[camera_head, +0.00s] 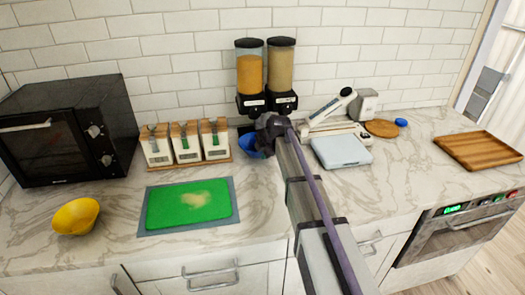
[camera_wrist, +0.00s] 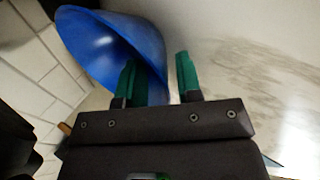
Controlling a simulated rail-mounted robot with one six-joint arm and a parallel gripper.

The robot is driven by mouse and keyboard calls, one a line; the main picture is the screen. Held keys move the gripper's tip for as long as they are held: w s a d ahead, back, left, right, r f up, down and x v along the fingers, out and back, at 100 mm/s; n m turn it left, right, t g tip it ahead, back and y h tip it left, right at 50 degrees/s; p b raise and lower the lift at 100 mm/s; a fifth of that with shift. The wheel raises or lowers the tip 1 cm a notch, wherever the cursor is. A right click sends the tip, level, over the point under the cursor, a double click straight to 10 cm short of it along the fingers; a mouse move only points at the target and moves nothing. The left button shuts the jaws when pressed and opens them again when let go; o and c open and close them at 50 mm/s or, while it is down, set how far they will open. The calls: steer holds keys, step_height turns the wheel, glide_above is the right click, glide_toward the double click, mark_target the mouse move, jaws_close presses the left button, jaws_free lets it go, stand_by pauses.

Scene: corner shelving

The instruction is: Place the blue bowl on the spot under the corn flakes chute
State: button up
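The blue bowl (camera_head: 249,143) is on the counter at the foot of the two dispensers, partly hidden by my gripper (camera_head: 268,140). In the wrist view the bowl (camera_wrist: 112,42) fills the upper left. My gripper (camera_wrist: 160,80) has its two green fingers apart. The left finger overlaps the bowl and the right finger is outside it, with a narrow gap to the bowl's wall. The left dispenser (camera_head: 250,72) holds orange-brown cereal and the right dispenser (camera_head: 281,68) holds paler, yellowish contents. Their labels are too small to read. The spot under the chutes is mostly hidden.
A wooden rack with several white containers (camera_head: 187,143) stands left of the bowl. A green cutting board (camera_head: 165,208) and yellow bowl (camera_head: 76,216) lie nearer. A black microwave (camera_head: 60,130) is far left. A pale blue scale (camera_head: 341,151) and wooden tray (camera_head: 478,150) are right.

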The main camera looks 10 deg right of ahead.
steer(key=p+v, duration=0.9)
steer(key=v, duration=0.2)
steer(key=s+a+f+m+g+h, duration=0.1)
steer(key=s+a+m+g, duration=0.1)
steer(key=s+m, duration=0.9)
steer(key=s+a+f+m+g+h, duration=0.1)
steer(key=s+a+m+g, duration=0.1)
steer(key=s+m, duration=0.9)
steer(key=s+g, duration=0.1)
steer(key=s, duration=0.5)
steer(key=shift+s+f+g+b, duration=0.15)
steer(key=shift+s+g+b, duration=0.15)
steer(key=shift+s+b, duration=0.05)
